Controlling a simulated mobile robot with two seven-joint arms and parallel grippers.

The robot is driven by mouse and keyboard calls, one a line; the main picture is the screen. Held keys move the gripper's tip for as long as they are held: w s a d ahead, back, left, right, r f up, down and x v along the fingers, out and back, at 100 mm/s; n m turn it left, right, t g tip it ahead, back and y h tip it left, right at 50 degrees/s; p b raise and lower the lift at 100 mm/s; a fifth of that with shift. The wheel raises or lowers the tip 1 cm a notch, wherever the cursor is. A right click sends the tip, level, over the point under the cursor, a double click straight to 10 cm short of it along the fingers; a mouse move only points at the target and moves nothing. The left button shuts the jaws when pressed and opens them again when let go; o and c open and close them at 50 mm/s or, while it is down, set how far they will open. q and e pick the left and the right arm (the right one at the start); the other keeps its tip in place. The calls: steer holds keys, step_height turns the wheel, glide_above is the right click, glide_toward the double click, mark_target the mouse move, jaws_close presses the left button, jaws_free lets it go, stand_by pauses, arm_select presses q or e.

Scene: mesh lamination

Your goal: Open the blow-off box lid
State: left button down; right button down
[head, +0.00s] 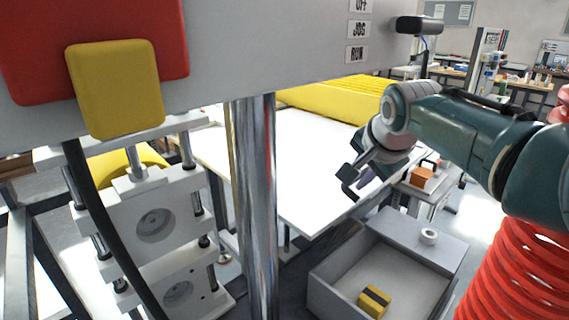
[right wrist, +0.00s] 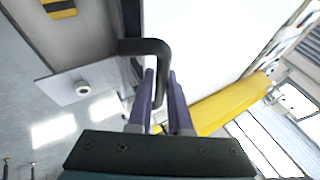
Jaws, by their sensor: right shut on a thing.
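The grey blow-off box (head: 332,291) stands at the lower right of the head view. Its inside shows from above, with a yellow-and-black block (head: 374,301) in it. A black bent handle (right wrist: 148,46) reaches from the box side in the right wrist view. My right gripper (right wrist: 163,80) has its purple fingers on either side of the handle's end and is shut on it. In the head view this gripper (head: 366,180) is above the far left side of the box, partly hidden by its own wrist. The lid's outline is not clear. My left gripper is not in view.
A flat grey plate (head: 408,229) with a white ring (head: 429,236) adjoins the box. A white table (head: 305,195) lies behind, with a yellow cover (head: 335,98). A shiny metal post (head: 256,200) and a large grey panel (head: 270,50) block the left and top.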

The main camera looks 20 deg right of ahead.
mark_target(349, 209)
stand_by(0.3)
steer(key=c, duration=1.1)
jaws_free()
steer(key=shift+s+r+p, duration=0.15)
steer(key=shift+r+p, duration=0.2)
steer(key=shift+r, duration=0.05)
steer(key=p+v, duration=0.1)
steer(key=v, duration=0.3)
steer(key=shift+s+a+r+p, duration=0.15)
steer(key=shift+s+a+p, duration=0.1)
steer(key=shift+p, duration=0.15)
steer(key=shift+s+a+b, duration=0.2)
steer(key=shift+s+a, duration=0.3)
steer(key=shift+s, duration=1.4)
steer(key=shift+s+a+b, duration=0.25)
steer(key=shift+s+a, duration=0.25)
steer(key=shift+s, duration=1.35)
steer(key=shift+s+a+b, duration=0.2)
steer(key=shift+s+a, duration=0.35)
steer(key=shift+s, duration=1.35)
